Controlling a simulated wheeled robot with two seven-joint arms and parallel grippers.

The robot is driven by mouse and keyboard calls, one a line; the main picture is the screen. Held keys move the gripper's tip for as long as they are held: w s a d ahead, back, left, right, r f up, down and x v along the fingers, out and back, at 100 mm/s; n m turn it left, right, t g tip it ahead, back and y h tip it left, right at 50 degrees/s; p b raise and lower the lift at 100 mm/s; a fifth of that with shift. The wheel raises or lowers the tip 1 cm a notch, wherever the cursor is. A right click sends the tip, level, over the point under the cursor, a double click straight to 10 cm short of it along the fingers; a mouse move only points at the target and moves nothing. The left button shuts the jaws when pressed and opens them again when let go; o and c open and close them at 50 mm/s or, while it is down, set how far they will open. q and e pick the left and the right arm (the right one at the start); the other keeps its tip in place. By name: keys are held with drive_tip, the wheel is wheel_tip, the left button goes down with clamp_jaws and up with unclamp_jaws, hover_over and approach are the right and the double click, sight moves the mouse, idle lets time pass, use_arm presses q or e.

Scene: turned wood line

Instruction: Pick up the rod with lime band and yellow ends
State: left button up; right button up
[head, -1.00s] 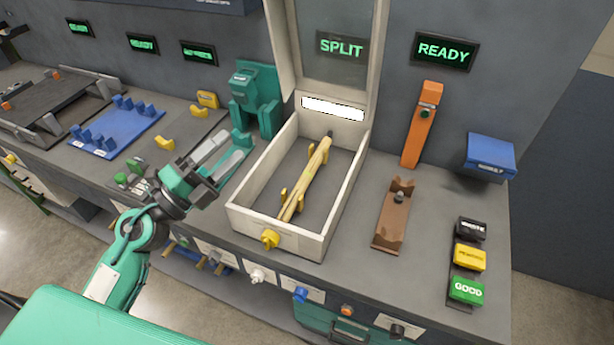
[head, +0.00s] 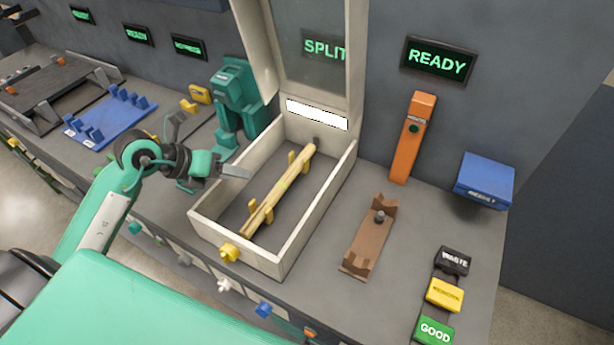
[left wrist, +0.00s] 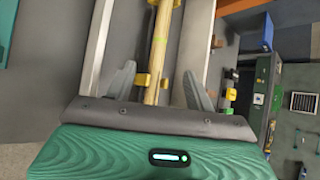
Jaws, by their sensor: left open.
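A pale yellowish wooden rod (head: 282,187) lies lengthwise in a light open-topped box (head: 317,215), resting on yellow holders (head: 253,209). I cannot make out a lime band or separate yellow ends on it. My left gripper (head: 222,170) is open and empty at the left wall of the box, left of the rod in the head view. In the left wrist view its two grey fingers (left wrist: 158,90) appear spread, with the rod (left wrist: 159,45) seen between them, lying beyond. My right gripper is out of view.
A teal machine (head: 237,105) stands close behind the gripper. To the right are a brown cradle (head: 368,240), an orange post (head: 411,140), a blue box (head: 485,180) and labelled blocks (head: 445,294).

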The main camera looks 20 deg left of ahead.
use_arm(q)
drive_tip(key=p, duration=0.2)
approach(277, 185)
drive_tip(key=x, duration=0.4)
drive_tip(key=shift+w+d+f+p, duration=0.2)
drive_tip(key=shift+w+f+p, duration=0.25)
drive_tip(key=shift+w, duration=0.1)
drive_tip(key=p+x, duration=0.1)
drive_tip(key=x, duration=0.2)
drive_tip(key=shift+d+f, duration=0.15)
drive_tip(key=shift+f, duration=0.05)
drive_tip(key=shift+w+d+f+p, duration=0.2)
drive_tip(key=shift+d+f+p, duration=0.1)
drive_tip(key=shift+f, duration=0.1)
drive_tip(key=shift+a, duration=0.1)
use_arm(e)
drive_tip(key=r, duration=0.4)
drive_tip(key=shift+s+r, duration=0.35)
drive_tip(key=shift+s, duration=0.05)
use_arm(q)
drive_tip(key=c, duration=1.1)
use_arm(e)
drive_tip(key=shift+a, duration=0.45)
use_arm(q)
drive_tip(key=shift+r, duration=0.1)
drive_tip(key=shift+c, duration=0.2)
